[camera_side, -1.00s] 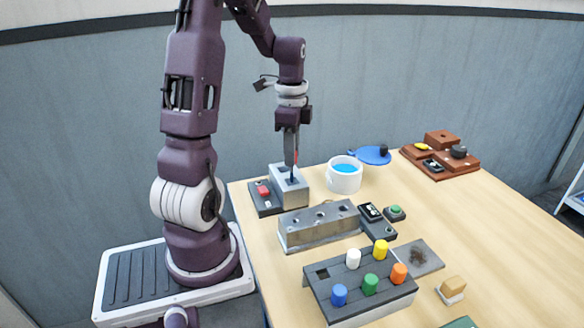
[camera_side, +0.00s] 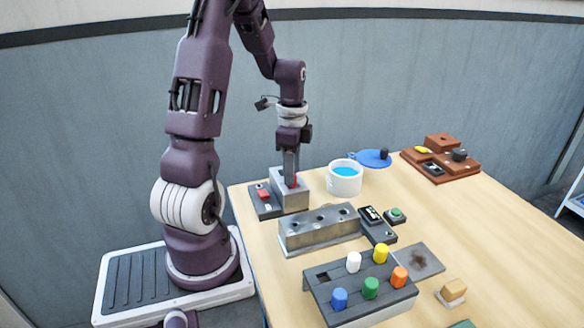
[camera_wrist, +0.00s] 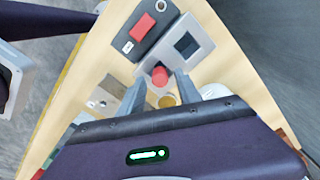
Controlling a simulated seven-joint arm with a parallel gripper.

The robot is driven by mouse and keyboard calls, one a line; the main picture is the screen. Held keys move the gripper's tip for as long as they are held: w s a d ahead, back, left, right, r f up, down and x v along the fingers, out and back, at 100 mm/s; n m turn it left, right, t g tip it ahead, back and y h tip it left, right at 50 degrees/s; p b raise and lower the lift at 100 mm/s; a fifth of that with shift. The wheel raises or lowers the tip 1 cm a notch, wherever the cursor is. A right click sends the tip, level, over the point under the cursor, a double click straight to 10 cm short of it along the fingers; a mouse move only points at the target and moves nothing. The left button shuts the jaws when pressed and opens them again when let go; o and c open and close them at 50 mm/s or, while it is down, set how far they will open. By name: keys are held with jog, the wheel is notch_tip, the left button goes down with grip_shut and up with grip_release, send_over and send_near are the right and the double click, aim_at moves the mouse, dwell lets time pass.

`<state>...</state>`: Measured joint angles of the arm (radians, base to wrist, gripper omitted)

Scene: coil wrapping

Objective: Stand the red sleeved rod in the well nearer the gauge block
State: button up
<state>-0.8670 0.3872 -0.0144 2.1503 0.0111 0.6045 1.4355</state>
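The red sleeved rod (camera_side: 294,181) is upright at the grey block (camera_side: 299,198). Its lower part is hidden, apparently down in the well on the side toward the drilled steel block (camera_side: 318,230). In the wrist view the rod's red top (camera_wrist: 159,76) is between my fingertips. The block's other well (camera_wrist: 187,45) is a square, dark, empty opening. The frames do not label the gauge block; the drilled steel block is the nearest block piece.
A dark pad with a red button (camera_side: 263,192) adjoins the grey block. A white cup with blue contents (camera_side: 345,180) stands close at its right. A rack (camera_side: 325,297) with coloured pegs is in front. Open table lies at right.

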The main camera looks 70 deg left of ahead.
notch_tip(320, 180, up, 13)
jog(key=d+r+n+t+y, duration=0.1)
jog(key=d+r+n+t, duration=0.2)
jog(key=d, duration=1.1)
jog(key=s+d+n+t+h, duration=0.1)
jog(key=s+d+n+t, duration=0.1)
jog(key=s+d, duration=0.7)
jog(key=shift+s+d+n+t, duration=0.15)
jog(key=shift+d+n+t, duration=0.15)
jog(key=shift+d+n, duration=0.7)
jog(key=shift+c, duration=0.2)
